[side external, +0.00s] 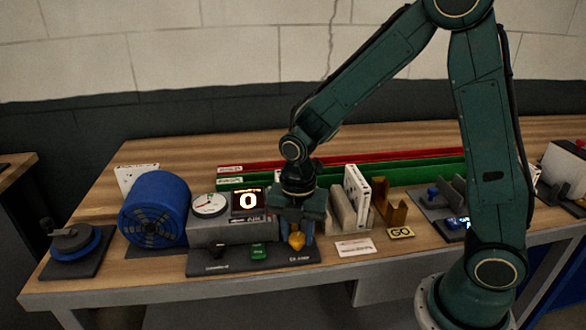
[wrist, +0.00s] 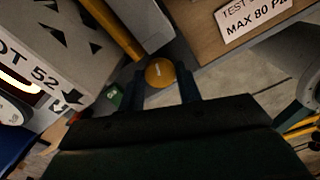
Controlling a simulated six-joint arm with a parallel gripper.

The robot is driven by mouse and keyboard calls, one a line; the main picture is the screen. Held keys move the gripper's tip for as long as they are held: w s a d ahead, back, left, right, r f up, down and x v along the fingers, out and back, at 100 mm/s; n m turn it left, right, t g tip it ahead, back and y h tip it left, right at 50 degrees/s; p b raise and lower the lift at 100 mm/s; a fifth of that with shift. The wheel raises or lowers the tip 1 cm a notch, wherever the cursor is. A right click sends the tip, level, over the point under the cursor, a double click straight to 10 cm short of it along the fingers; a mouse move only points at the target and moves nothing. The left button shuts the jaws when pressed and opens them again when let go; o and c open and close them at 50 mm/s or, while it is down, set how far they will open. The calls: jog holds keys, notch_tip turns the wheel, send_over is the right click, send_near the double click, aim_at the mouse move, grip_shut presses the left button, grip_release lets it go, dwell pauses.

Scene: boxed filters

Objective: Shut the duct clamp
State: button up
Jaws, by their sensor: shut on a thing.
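The duct clamp's lever shows as a yellow-orange bar (wrist: 113,28) ending in a round orange knob (wrist: 160,73) in the wrist view. In the side view the knob (side external: 297,241) hangs at the front right of the grey test unit (side external: 232,232), above the dark base with a white label that seems to read CLAMP. My gripper (side external: 296,229) points down over it. In the wrist view its two dark fingers (wrist: 165,86) are on either side of the knob, shut on it. The clamp's jaw behind my gripper is mostly hidden.
A blue fan (side external: 155,210), a round gauge (side external: 209,204) and a display reading 0 (side external: 248,201) stand to the left. A green button (side external: 259,252) is close by on the base. A white boxed filter (side external: 356,188) and a GO stand (side external: 390,209) are to the right.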

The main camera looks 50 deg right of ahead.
aim_at(298, 236)
jog(key=o, duration=1)
notch_tip(298, 236, up, 14)
dwell(0.3)
jog(key=shift+f, duration=0.1)
jog(key=shift+c, duration=0.2)
